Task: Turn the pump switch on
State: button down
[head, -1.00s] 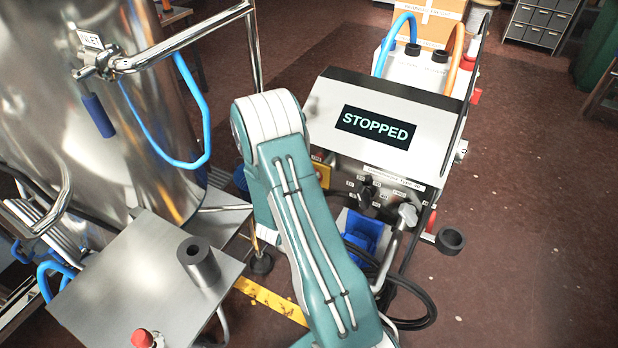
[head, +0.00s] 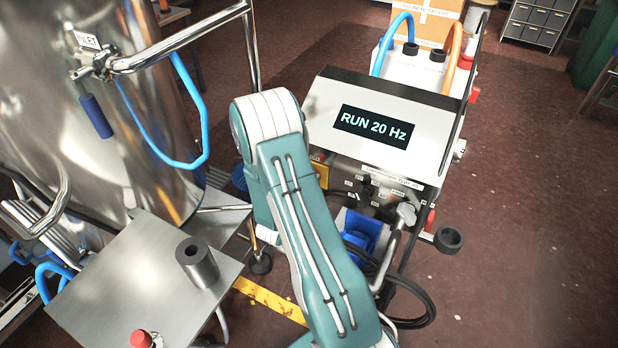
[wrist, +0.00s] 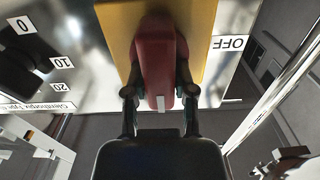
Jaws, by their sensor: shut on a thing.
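The pump switch is a red handle (wrist: 158,58) on a yellow plate (wrist: 202,40) in the wrist view. A white mark on the handle's end points toward my wrist, and the OFF label (wrist: 231,43) is off to the right side. My gripper (wrist: 160,92) has its two fingers on either side of the red handle and is shut on it. In the head view a corner of the yellow plate (head: 320,170) shows beside my arm, which hides the switch and gripper. The pump display (head: 373,127) reads RUN 20 Hz.
A black speed knob (wrist: 22,72) with labels 0, 10 and 20 lies left of the switch in the wrist view. A steel tank (head: 75,120) and a steel table (head: 135,285) with a grey cylinder stand left of my arm.

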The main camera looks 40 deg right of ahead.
jog(key=shift+w, duration=0.1)
jog(key=shift+c, duration=2.2)
grip_release()
jog(key=shift+a, duration=0.1)
jog(key=v, duration=0.7)
jog(key=shift+a, duration=0.2)
jog(key=shift+f, duration=0.1)
